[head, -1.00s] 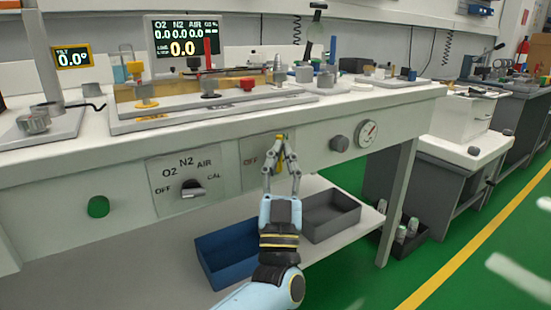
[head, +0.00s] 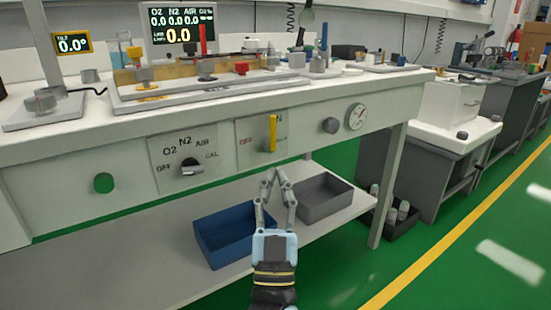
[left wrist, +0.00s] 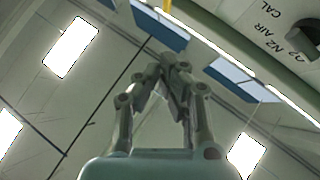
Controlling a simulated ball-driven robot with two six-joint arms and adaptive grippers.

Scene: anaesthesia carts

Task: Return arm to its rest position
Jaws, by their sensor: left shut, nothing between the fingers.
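My left gripper (head: 275,174) is in the middle of the head view, its arm coming up from the bottom edge. Its fingertips meet and nothing is between them. It stands in front of the bench, below and apart from the yellow lever (head: 272,132) on the front panel, which points straight up. In the left wrist view the closed fingers (left wrist: 175,62) point up the picture, with ceiling lights behind. A yellow strip shows at the top edge there. My right gripper is not in view.
The bench's front panel (head: 85,160) carries a selector knob (head: 192,168) and a round gauge (head: 356,117). A blue bin (head: 222,240) and a grey bin (head: 325,203) sit on the lower shelf, close behind the gripper. Green floor (head: 345,265) is open at the right.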

